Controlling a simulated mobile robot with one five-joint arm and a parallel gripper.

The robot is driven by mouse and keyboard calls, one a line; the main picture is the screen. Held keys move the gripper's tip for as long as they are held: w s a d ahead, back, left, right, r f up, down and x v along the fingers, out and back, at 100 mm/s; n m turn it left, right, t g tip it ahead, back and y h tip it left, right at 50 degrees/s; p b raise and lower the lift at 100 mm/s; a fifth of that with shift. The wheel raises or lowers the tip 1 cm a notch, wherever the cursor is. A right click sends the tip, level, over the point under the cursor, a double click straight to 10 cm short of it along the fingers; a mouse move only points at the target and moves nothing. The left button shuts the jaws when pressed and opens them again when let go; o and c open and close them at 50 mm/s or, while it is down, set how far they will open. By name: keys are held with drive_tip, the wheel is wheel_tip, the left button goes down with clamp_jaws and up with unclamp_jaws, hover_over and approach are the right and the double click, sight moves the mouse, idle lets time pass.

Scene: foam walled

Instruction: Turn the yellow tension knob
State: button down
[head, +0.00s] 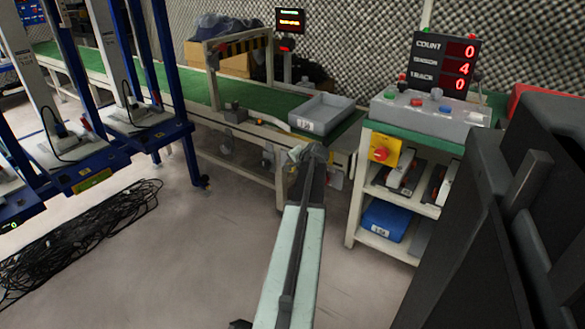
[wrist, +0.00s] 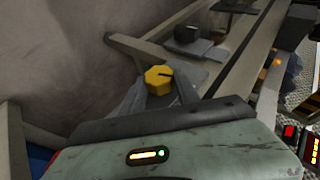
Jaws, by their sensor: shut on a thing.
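The yellow tension knob (wrist: 158,79) is faceted, with a dark slot line on its top. In the wrist view it sits between the grey fingers of my gripper (wrist: 157,90), which is shut on it. In the head view my gripper (head: 297,152) is at the near side of the green conveyor's frame, below the grey tray. The knob is hidden there behind my gripper and arm.
A grey tray (head: 322,113) sits on the conveyor (head: 185,88). A shelf unit to the right carries a control panel (head: 431,113) and a yellow box with a red button (head: 380,153). Black cables (head: 85,235) lie on the left floor.

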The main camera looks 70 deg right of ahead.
drive_tip(key=shift+w, duration=0.2)
drive_tip(key=c, duration=0.9)
unclamp_jaws()
drive_tip(key=shift+s, duration=0.1)
drive_tip(key=p+v, duration=0.5)
drive_tip(key=v, duration=0.2)
drive_tip(key=shift+s+a+r, duration=0.2)
